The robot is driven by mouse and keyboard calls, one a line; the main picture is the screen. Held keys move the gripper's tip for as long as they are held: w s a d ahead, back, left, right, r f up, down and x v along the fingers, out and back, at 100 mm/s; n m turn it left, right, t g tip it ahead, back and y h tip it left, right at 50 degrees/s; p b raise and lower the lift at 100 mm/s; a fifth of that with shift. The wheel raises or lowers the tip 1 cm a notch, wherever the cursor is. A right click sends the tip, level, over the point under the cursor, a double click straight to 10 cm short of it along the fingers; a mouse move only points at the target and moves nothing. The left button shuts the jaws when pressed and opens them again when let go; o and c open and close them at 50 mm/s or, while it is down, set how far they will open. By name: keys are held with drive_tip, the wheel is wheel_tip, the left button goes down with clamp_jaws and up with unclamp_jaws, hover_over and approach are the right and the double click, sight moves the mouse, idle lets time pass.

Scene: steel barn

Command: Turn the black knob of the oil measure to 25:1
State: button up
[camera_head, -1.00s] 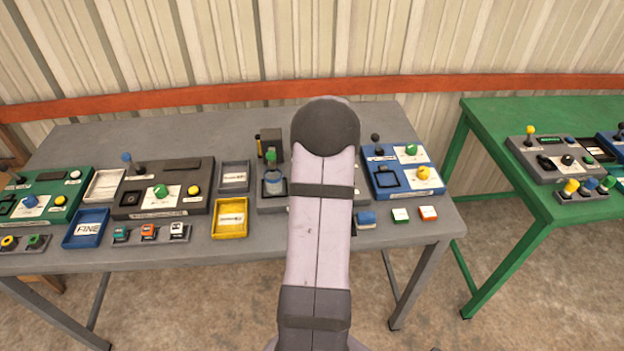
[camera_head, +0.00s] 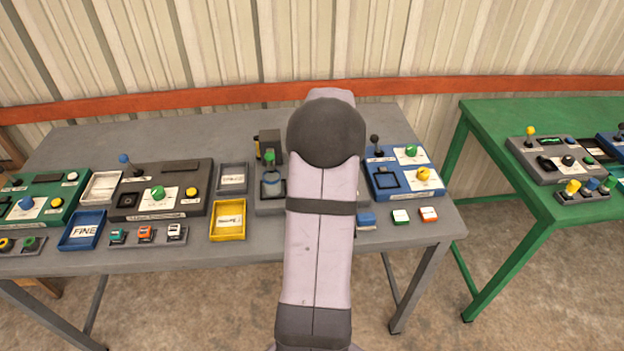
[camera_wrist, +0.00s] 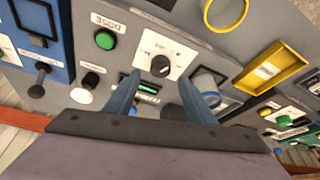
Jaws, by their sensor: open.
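The black knob (camera_wrist: 162,66) sits on a white dial plate (camera_wrist: 178,54) on a grey panel in the wrist view. Its pointer and the dial's marks are too small to read. My gripper (camera_wrist: 160,79) is open, with one blue-grey finger to each side of the knob in the picture. I cannot tell how far the tips are above the panel. A small green display (camera_wrist: 148,88) shows between the fingers.
A green button (camera_wrist: 105,40) and a black-topped control (camera_wrist: 91,80) lie left of the knob in the wrist view. A clear cup (camera_wrist: 208,82) stands close by the right finger. A yellow tray (camera_wrist: 271,69) and blue panel (camera_head: 385,187) flank the grey panel.

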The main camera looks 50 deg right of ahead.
drive_tip(key=shift+v, duration=1.3)
drive_tip(key=w+a+n+y, duration=0.15)
drive_tip(key=w+a, duration=0.25)
drive_tip(key=a, duration=0.9)
drive_tip(key=s+a+f+n+g, duration=0.1)
drive_tip(key=s+a, duration=0.2)
drive_tip(key=a, duration=0.7)
drive_tip(key=s+a+f+n+g, duration=0.2)
drive_tip(key=s+a, duration=0.1)
drive_tip(key=a, duration=0.8)
drive_tip(key=s+a+f+n+g, duration=0.1)
drive_tip(key=s+a, duration=0.6)
drive_tip(key=s, duration=0.1)
wheel_tip(320, 180, down, 11)
drive_tip(key=b, duration=1.1)
drive_tip(key=shift+w+y, duration=0.2)
drive_tip(key=shift+y, duration=0.15)
